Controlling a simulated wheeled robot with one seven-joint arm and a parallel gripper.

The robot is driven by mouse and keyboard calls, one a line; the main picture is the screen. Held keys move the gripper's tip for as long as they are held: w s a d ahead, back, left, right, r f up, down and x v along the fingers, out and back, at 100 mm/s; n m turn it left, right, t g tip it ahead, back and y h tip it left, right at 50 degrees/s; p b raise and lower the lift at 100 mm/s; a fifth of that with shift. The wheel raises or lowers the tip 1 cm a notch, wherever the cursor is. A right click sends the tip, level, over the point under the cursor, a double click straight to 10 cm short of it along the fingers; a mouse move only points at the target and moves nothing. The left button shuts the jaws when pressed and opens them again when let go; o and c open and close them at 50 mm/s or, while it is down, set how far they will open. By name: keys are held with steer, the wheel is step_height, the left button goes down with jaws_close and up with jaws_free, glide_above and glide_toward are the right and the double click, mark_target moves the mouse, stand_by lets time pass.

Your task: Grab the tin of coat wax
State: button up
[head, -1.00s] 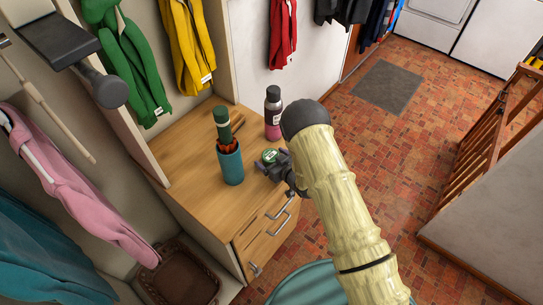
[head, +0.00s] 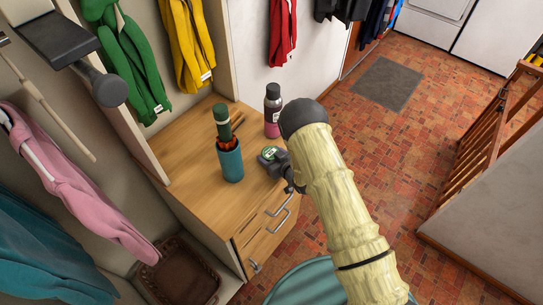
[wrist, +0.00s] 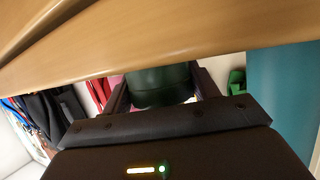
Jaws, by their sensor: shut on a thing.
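The tin of coat wax (head: 268,153) is a small dark green round tin with a lighter green and white top. It is at the right part of the wooden cabinet top, in the head view. My gripper (head: 274,159) is shut on it from the right side. In the wrist view the green tin (wrist: 160,86) sits between the two dark fingers (wrist: 158,92). I cannot tell whether the tin touches the wood or is just above it.
The wooden cabinet (head: 190,165) has free top space at left. A brown basket (head: 180,277) is below.

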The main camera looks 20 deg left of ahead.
mark_target(271, 153)
steer(key=shift+r, duration=0.15)
step_height(271, 153, up, 10)
steer(key=b, duration=0.3)
stand_by(0.4)
stand_by(0.4)
